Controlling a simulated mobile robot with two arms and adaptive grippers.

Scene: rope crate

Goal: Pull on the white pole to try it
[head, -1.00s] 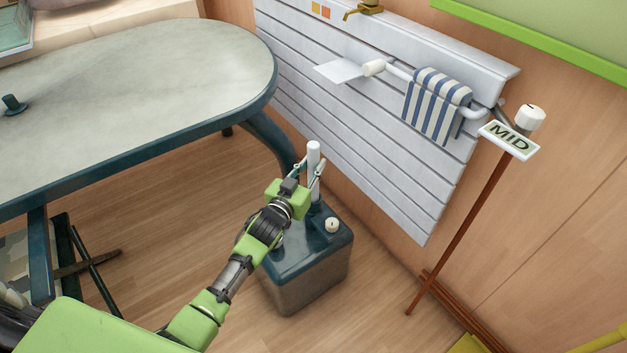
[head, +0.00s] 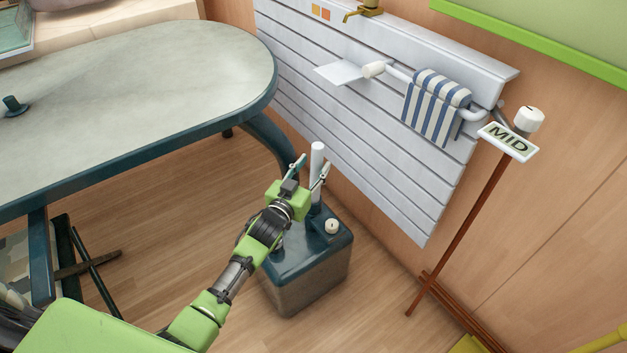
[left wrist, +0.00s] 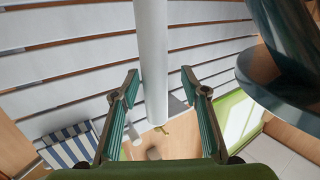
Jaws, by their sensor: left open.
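The white pole (head: 317,170) stands upright on a dark blue-grey box (head: 310,262) on the floor, beside the table's rounded end. My left gripper (head: 312,168) is open at the pole, with its fingers spread to either side of it. In the left wrist view the pole (left wrist: 153,60) runs down between the two open fingertips (left wrist: 160,82), with a gap on both sides. My right gripper is not in view.
A grey-topped table (head: 150,85) with a dark edge fills the upper left. A white slatted panel with a striped towel (head: 436,107) is behind the box. A "MID" sign (head: 508,141) on a brown post stands at right. A white knob (head: 331,226) sits on the box.

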